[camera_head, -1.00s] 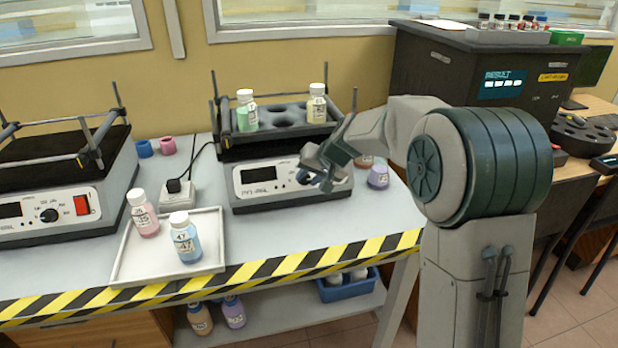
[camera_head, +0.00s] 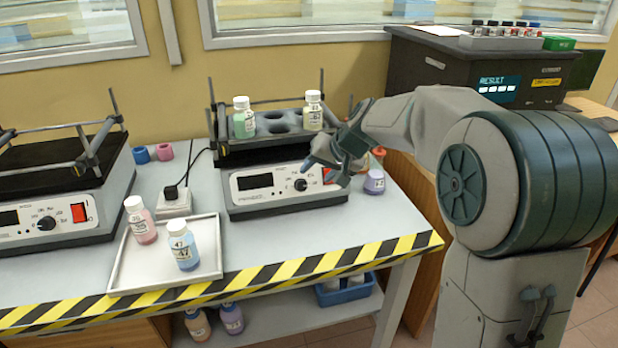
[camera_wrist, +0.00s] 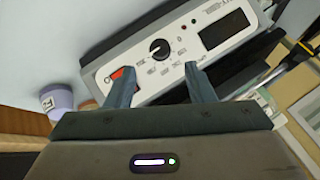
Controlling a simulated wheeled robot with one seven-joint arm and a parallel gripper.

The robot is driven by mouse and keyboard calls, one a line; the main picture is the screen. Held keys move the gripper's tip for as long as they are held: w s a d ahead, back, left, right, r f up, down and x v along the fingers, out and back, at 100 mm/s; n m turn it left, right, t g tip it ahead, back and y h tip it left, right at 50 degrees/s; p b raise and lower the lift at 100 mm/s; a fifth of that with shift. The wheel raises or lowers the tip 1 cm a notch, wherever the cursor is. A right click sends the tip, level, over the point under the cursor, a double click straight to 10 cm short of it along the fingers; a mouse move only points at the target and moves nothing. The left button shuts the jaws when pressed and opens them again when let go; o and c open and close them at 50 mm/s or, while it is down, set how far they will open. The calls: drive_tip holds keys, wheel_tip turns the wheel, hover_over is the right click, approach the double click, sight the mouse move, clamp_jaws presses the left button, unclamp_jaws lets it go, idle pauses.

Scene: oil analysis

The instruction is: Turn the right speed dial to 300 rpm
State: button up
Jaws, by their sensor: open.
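The right shaker (camera_head: 262,205) is a white-fronted box with a dark display (camera_head: 254,181). Its black speed dial (camera_head: 300,184) is right of the display, and the dial also shows in the wrist view (camera_wrist: 160,49). The small markings are too blurred to read, and I cannot tell the setting. My gripper (camera_head: 320,168) is in front of the panel's right side, close to the dial and apart from it. In the wrist view its two fingers (camera_wrist: 160,76) are spread and empty, with the dial beyond the gap. The left finger partly covers the red switch (camera_wrist: 118,75).
Two bottles, green (camera_head: 244,119) and yellow (camera_head: 313,112), stand in the shaker's rack above the panel. A purple flask (camera_head: 374,181) stands just right of the shaker. A tray (camera_head: 135,270) with two bottles and a second shaker (camera_head: 50,222) are to the left.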

drive_tip(key=v, duration=0.6)
drive_tip(key=shift+s+p, duration=0.1)
drive_tip(key=shift+p, duration=0.2)
drive_tip(key=s+d+r+g+h+p, duration=0.1)
drive_tip(key=s+d+r+p, duration=0.1)
drive_tip(key=s+p, duration=0.3)
drive_tip(key=s+d+r+h+p, duration=0.2)
drive_tip(key=s+d+p, duration=0.3)
drive_tip(key=s, duration=0.8)
drive_tip(key=s+d+r+g+h+p, duration=0.1)
drive_tip(key=s+d+r+h+p, duration=0.1)
drive_tip(key=s+d+r+p, duration=0.2)
drive_tip(key=s+p, duration=0.3)
drive_tip(key=s, duration=0.3)
drive_tip(key=shift+d+g, duration=0.2)
drive_tip(key=shift+g, duration=0.1)
